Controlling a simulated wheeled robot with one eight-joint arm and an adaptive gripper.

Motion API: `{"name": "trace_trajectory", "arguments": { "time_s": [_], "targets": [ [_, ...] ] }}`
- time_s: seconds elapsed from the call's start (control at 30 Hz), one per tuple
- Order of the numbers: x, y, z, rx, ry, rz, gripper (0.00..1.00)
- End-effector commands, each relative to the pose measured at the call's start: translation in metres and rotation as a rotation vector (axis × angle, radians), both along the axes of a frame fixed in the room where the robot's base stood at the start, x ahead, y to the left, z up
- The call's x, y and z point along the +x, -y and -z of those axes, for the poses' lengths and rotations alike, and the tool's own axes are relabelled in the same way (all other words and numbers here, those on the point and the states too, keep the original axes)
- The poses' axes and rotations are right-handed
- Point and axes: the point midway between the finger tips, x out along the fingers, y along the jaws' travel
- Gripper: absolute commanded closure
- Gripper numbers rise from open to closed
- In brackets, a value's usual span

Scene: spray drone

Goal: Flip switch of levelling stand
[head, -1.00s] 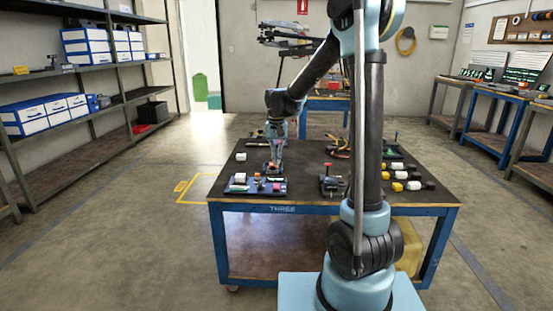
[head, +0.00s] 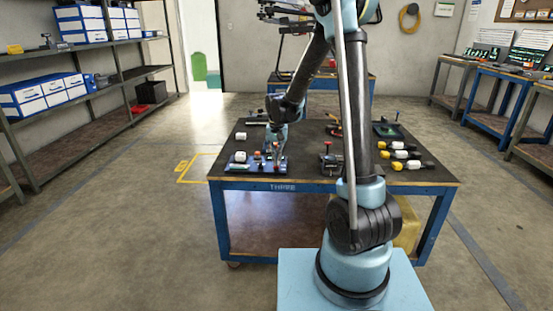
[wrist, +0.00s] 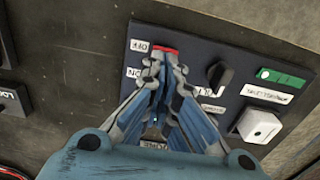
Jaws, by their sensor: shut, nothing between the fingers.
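A dark panel with OFF and ON labels (wrist: 200,50), apparently the levelling stand, lies under my gripper in the wrist view. In the head view it is the blue-edged board (head: 256,169) at the table's front left. A red switch part (wrist: 165,51) shows just beyond my fingertips, beside the OFF label. My gripper (wrist: 165,66) is shut and empty, its tips at or just above the switch; contact cannot be told. The fingers hide the switch's lower part. A black knob (wrist: 219,76) and a white block (wrist: 258,125) sit on the panel to the right.
A black device with a red knob (head: 329,163) stands right of the board on the table (head: 300,178). Several yellow, white and black parts (head: 402,155) lie at the table's right. A white piece (head: 241,136) sits behind the board. A green-labelled strip (wrist: 282,78) is on the panel.

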Motion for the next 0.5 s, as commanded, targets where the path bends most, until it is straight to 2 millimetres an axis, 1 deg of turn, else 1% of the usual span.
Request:
{"name": "trace_trajectory", "arguments": {
  "time_s": [0.2, 0.5],
  "targets": [
    [-0.0005, 0.0002, 0.0006, 0.0, 0.008, 0.0, 1.0],
    [-0.0062, 0.001, 0.0096, -0.004, 0.125, 0.0, 1.0]
  ]
}}
